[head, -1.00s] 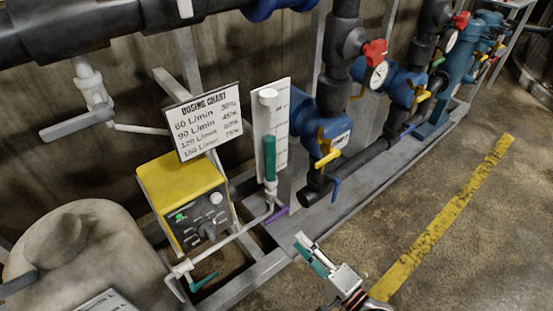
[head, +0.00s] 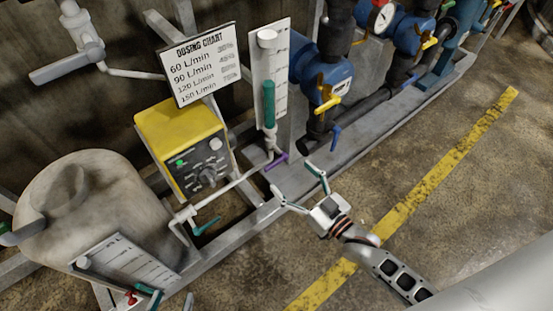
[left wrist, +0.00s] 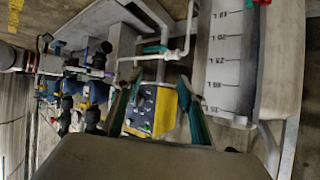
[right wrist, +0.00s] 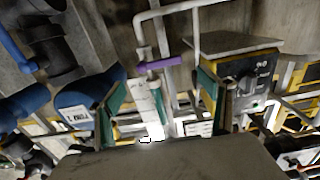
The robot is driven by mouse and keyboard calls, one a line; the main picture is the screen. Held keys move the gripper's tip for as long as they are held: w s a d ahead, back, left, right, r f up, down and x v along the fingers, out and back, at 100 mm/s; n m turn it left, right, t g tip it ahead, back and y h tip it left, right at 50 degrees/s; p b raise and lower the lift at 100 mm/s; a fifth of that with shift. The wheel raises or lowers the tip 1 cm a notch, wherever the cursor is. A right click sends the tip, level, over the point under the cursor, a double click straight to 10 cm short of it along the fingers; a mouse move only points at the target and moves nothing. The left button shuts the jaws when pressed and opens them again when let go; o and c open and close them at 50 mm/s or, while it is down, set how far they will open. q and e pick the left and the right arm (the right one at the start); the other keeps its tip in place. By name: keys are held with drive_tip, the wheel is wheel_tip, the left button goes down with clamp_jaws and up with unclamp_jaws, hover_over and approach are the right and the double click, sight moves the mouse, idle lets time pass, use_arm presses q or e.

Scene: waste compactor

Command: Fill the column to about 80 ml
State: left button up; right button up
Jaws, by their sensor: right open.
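The column (head: 267,60) is a clear-white tube on a white scale board (head: 282,70). A teal fill or part (head: 269,104) shows in its lower half; its ml marks are too small to read. A purple valve handle (head: 277,162) sits at its foot and also shows in the right wrist view (right wrist: 160,63). My right gripper (head: 292,181) is open and empty, its fingers spread just in front of and below the purple handle, apart from it.
The yellow dosing pump (head: 180,125) stands left of the column, with a teal valve handle (head: 207,226) on the pipe below. A tank (head: 85,200) with a scale board (head: 125,262) is at left. Blue valves with yellow handles (head: 328,100) stand right. Floor on the right is clear.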

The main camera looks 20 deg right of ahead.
sight(278, 162)
drive_tip(key=b+x, duration=0.1)
drive_tip(key=x, duration=0.5)
drive_tip(key=shift+w+a+f, duration=0.1)
drive_tip(key=shift+w+f, duration=0.05)
drive_tip(key=shift+w, duration=0.15)
use_arm(q)
drive_tip(key=shift+w+d+r+n+t, duration=0.35)
drive_tip(key=shift+d+r, duration=0.25)
drive_tip(key=shift+d, duration=0.1)
use_arm(e)
drive_tip(key=shift+w+a, duration=0.2)
drive_tip(key=shift+w, duration=0.35)
use_arm(q)
drive_tip(key=shift+s+a+f, duration=0.1)
drive_tip(key=shift+f, duration=0.1)
use_arm(e)
drive_tip(key=c, duration=1.6)
